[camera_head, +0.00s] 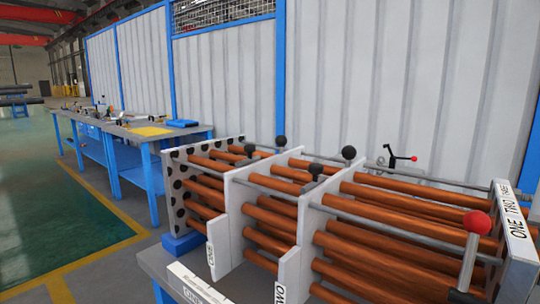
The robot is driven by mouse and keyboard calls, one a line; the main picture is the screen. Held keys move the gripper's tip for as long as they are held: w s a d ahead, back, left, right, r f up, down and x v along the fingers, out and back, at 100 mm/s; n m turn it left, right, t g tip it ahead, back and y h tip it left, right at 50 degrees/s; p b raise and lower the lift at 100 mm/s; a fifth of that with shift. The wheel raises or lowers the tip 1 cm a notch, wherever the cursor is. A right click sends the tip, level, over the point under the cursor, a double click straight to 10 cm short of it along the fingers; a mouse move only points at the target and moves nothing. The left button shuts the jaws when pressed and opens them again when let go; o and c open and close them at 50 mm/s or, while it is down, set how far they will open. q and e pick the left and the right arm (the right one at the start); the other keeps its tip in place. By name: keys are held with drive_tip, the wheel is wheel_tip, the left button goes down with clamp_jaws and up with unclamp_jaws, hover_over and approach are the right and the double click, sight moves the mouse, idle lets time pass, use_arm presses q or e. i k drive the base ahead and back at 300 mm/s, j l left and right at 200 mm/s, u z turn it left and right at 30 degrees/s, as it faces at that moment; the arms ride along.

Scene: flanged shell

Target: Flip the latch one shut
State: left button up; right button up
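A tube bundle of copper-coloured tubes (375,196) and grey rods runs through upright pale plates on a grey table. The middle plate (236,215) carries a label reading ONE on its lower front edge. Black ball knobs stand along the top, at the back (281,141) and in the middle (349,152); dark knobs sit lower beside them. A lever with a red ball (477,222) stands upright at the right. I cannot tell which of these is latch one or its state. Neither gripper is in view.
The right end plate (515,225) reads ONE TWO THREE. A second plate (306,230) has a partly cut-off label. A small handle with a red tip (413,158) shows behind the tubes. Blue workbenches (150,170) stand at the left, and green floor (50,200) is clear.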

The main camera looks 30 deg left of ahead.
sight(249, 148)
drive_tip(key=j+z, duration=0.1)
drive_tip(key=j, duration=1.9)
drive_tip(key=i, duration=0.05)
